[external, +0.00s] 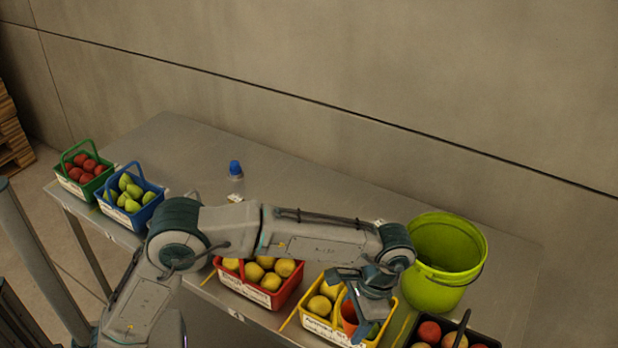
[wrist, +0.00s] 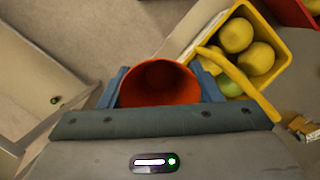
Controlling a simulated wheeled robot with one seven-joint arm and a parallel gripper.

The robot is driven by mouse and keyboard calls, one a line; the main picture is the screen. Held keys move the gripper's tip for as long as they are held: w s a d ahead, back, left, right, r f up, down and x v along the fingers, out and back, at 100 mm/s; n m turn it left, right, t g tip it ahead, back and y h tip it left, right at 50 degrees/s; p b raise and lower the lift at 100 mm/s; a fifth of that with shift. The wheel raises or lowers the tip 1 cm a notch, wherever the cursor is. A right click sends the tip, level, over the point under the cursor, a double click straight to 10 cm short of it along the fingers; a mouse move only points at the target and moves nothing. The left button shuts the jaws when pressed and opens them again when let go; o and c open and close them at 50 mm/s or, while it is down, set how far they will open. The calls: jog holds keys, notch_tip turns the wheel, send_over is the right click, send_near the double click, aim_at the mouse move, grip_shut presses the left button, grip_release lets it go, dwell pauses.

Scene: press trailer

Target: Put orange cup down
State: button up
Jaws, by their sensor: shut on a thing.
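The orange cup (wrist: 158,84) is in my gripper (wrist: 160,92), between the two blue fingers in the wrist view. Its open mouth faces the camera, and its inside looks empty. In the external view the cup (external: 349,314) shows as a small orange patch beside my gripper (external: 364,312), in front of the yellow basket at the table's front edge. My gripper is shut on the cup. In the wrist view the floor shows beyond the cup. The cup's base is hidden.
The yellow basket (wrist: 193,45) of yellow fruit is close by on the right. A red basket (external: 296,296), a dark crate (external: 484,335) and a lime bucket (external: 447,263) stand on the table. A bottle (external: 235,178) stands further back. The table's back middle (external: 310,195) is clear.

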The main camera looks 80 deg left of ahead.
jog(key=s+a+r+p, duration=0.1)
jog(key=a+r+p, duration=0.2)
jog(key=a+r, duration=0.2)
jog(key=shift+s+r, duration=0.15)
jog(key=shift+r, duration=0.45)
jog(key=w+a+f+n+t+h, duration=0.2)
jog(key=w+a+f+n, duration=0.15)
jog(key=a+n, duration=0.7)
jog(key=w+a+f+n+t+h, duration=0.15)
jog(key=w+a+n, duration=0.4)
jog(key=a, duration=0.85)
jog(key=s+a+f+n+t+y, duration=0.1)
jog(key=s+a+f+n, duration=0.1)
jog(key=a+n, duration=0.4)
jog(key=s+a+f+n+t+y, duration=0.1)
jog(key=s+a+n, duration=0.2)
jog(key=a, duration=0.9)
jog(key=s+a+f+n+t+y, duration=0.1)
jog(key=s+a+f+n, duration=0.1)
jog(key=a+n, duration=0.6)
jog(key=shift+s+a+f+n, duration=0.3)
jog(key=shift+s+a+n, duration=0.15)
jog(key=shift+s, duration=0.25)
jog(key=shift+d, duration=0.1)
notch_tip(320, 180, down, 10)
jog(key=shift+r+p, duration=0.2)
jog(key=shift+p, duration=0.5)
